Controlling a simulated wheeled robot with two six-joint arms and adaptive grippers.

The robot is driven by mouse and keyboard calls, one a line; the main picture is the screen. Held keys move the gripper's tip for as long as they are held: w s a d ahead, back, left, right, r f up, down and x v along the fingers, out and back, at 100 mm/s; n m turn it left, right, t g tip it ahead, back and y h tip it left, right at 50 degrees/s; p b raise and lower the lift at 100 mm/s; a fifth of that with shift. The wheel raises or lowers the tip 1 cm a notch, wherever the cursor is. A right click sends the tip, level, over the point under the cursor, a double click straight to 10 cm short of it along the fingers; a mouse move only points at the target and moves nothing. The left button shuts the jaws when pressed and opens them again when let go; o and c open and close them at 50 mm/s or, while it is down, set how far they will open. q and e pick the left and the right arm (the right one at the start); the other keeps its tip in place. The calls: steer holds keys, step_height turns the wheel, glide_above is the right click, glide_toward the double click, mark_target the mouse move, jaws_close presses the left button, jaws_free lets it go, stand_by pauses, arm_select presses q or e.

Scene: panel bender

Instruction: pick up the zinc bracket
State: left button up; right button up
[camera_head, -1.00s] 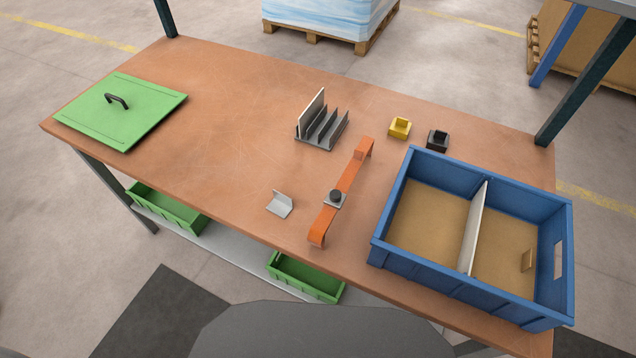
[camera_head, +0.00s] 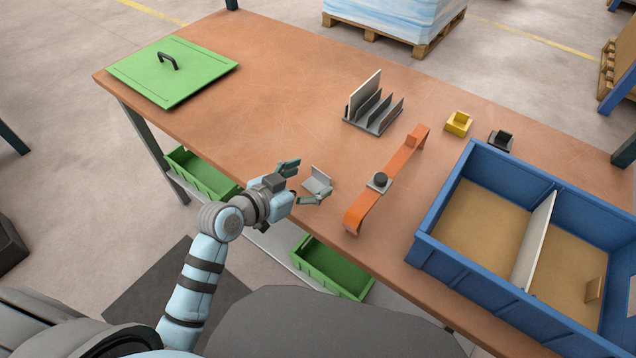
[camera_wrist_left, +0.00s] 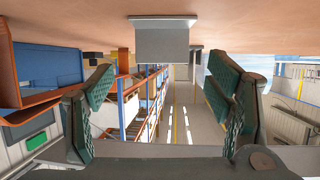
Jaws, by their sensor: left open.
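The zinc bracket (camera_head: 319,179) is a small light-grey L-shaped piece. It stands on the brown table near the front edge, left of the orange strip. In the left wrist view the bracket (camera_wrist_left: 163,43) is at the top centre, ahead of the fingers. My left gripper (camera_head: 301,183) is open and empty, just left of the bracket, its fingers pointing at it. One fingertip shows close to the bracket's lower side; I cannot tell if it touches. In the wrist view the fingers (camera_wrist_left: 162,86) are spread wide with a gap between them. My right gripper is not in view.
An orange strip (camera_head: 405,155) with a black knob (camera_head: 381,179) lies right of the bracket. A blue divided bin (camera_head: 480,267) stands further right. A dark slotted rack (camera_head: 372,122), a yellow block (camera_head: 458,123) and a black block (camera_head: 500,140) stand behind. A green lid (camera_head: 172,70) lies far left.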

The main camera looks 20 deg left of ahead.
mark_target(321, 173)
arm_select(q)
steer(key=x, duration=0.5)
steer(key=shift+w+f+b, duration=0.15)
steer(key=shift+w+b, duration=0.05)
steer(key=shift+b, duration=0.2)
steer(key=c, duration=1.3)
